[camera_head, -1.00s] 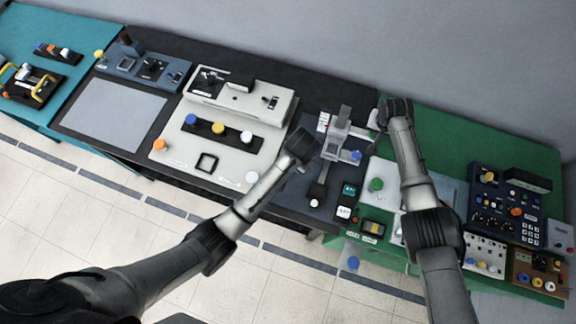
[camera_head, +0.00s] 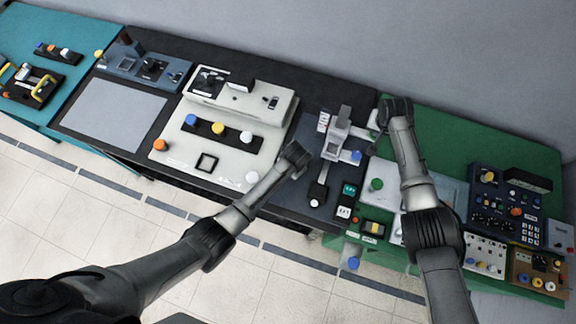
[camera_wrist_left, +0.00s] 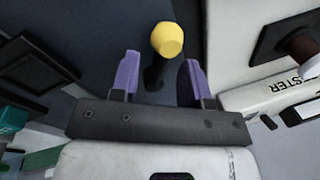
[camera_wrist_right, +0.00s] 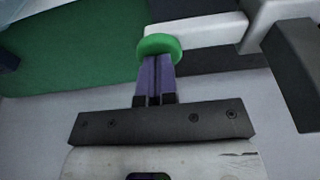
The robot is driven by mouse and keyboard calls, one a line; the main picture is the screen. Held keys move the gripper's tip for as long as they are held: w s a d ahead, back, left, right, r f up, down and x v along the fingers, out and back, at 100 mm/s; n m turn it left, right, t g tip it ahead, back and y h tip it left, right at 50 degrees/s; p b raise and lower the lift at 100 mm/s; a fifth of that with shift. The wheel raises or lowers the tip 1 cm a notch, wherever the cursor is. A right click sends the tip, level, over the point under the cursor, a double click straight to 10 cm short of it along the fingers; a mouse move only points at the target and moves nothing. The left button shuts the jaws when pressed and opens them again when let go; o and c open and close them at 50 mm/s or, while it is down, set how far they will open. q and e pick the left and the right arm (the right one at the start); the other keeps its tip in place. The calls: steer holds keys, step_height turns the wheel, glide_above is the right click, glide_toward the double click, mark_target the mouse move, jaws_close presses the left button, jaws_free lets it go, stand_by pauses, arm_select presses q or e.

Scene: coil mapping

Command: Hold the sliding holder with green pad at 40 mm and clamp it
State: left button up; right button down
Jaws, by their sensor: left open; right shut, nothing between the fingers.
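The grey measuring fixture (camera_head: 338,133) stands on the dark bench section, with a blue knob (camera_head: 356,155) at its side. In the right wrist view, the round green pad (camera_wrist_right: 160,44) sits at the end of a white holder bar (camera_wrist_right: 205,33). My right gripper (camera_wrist_right: 155,70) is shut and empty, its tips at the green pad; it is at the fixture's right in the head view (camera_head: 378,122). My left gripper (camera_wrist_left: 159,72) is open, left of the fixture in the head view (camera_head: 300,160). A yellow knob on a dark stem (camera_wrist_left: 167,40) shows ahead, between its fingers.
A large light panel (camera_head: 222,130) with coloured knobs lies left of the fixture. A dark lever plate (camera_head: 318,190) and small labelled boxes (camera_head: 346,204) are in front. A control box (camera_head: 507,205) stands on the green bench (camera_head: 445,140) at right.

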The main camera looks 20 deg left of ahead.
arm_select(q)
steer(key=shift+a+f, duration=0.1)
steer(key=shift+f, duration=0.5)
steer(key=shift+c, duration=0.3)
jaws_close()
steer(key=shift+w, duration=0.1)
